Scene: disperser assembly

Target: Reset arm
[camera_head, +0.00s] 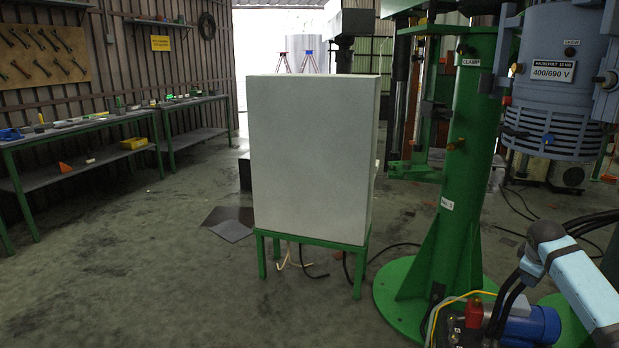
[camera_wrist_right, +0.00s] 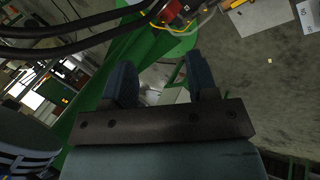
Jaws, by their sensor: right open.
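My right gripper (camera_wrist_right: 160,75) shows in the right wrist view, with its two dark fingers apart and nothing between them. Behind the fingers are a green surface and the grey floor. In the head view, my light blue right arm (camera_head: 585,285) comes in at the lower right, in front of the disperser's green base. I cannot make out its fingers there. The disperser has a green column (camera_head: 467,150) and a grey-blue motor (camera_head: 553,90). My left gripper and left arm are in neither view.
A white cabinet (camera_head: 308,155) on a green stand is in the middle. Green workbenches (camera_head: 75,128) with tools line the left wall. A blue motor with a red part (camera_head: 530,326) and cables is close to my right arm. Open floor (camera_head: 120,260) lies at the front left.

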